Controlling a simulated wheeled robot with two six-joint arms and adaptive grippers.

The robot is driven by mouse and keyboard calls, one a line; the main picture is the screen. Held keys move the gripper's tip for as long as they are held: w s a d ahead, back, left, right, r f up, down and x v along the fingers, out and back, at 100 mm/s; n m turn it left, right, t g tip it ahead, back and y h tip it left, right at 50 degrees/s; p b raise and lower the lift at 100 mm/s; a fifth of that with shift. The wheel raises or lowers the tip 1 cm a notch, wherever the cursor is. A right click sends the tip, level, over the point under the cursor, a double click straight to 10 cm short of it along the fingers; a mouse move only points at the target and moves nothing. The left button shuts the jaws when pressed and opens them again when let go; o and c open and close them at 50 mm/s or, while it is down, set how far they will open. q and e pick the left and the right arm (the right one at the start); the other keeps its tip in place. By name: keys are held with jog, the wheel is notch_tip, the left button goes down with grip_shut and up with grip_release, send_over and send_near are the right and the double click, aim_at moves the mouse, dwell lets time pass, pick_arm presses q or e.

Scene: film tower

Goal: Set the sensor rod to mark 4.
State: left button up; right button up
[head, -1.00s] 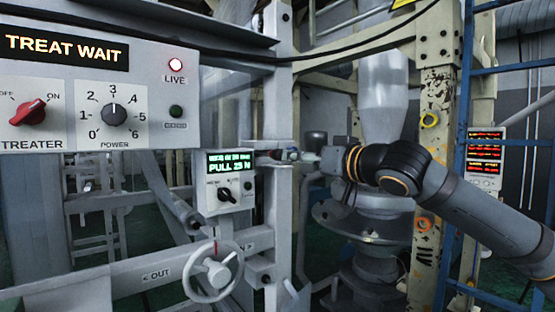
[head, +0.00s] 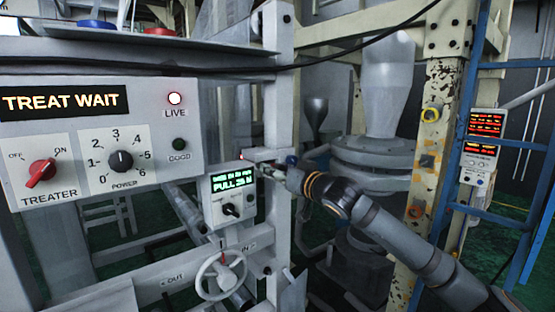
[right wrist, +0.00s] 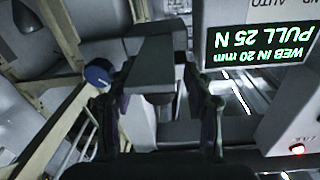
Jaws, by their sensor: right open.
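My right gripper (head: 270,170) reaches in from the right at the upright post, just right of the small display box (head: 230,196). In the right wrist view its two dark fingers stand apart, one on each side of a grey block-ended bar (right wrist: 152,62). This bar may be the sensor rod, but I cannot tell for sure. I cannot tell whether the fingers touch it. A blue knob (right wrist: 97,73) sits beside the left finger and shows in the head view (head: 291,160). No scale marks or mark 4 are readable on the bar. My left gripper is not in view.
The box display reads "WEB IN 20 mm" and "PULL 25 N" in the wrist view. A handwheel (head: 220,276) stands below. The treater panel (head: 95,140) is at left. A yellow-cream post (head: 438,170) rises behind my arm.

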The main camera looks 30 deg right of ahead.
grip_shut()
dwell(0.4)
jog(key=shift+s+f+b, duration=0.1)
jog(key=shift+f+b, duration=0.15)
jog(key=shift+b, duration=0.6)
jog(key=shift+s+r, duration=0.15)
jog(key=shift+r, duration=0.05)
grip_release()
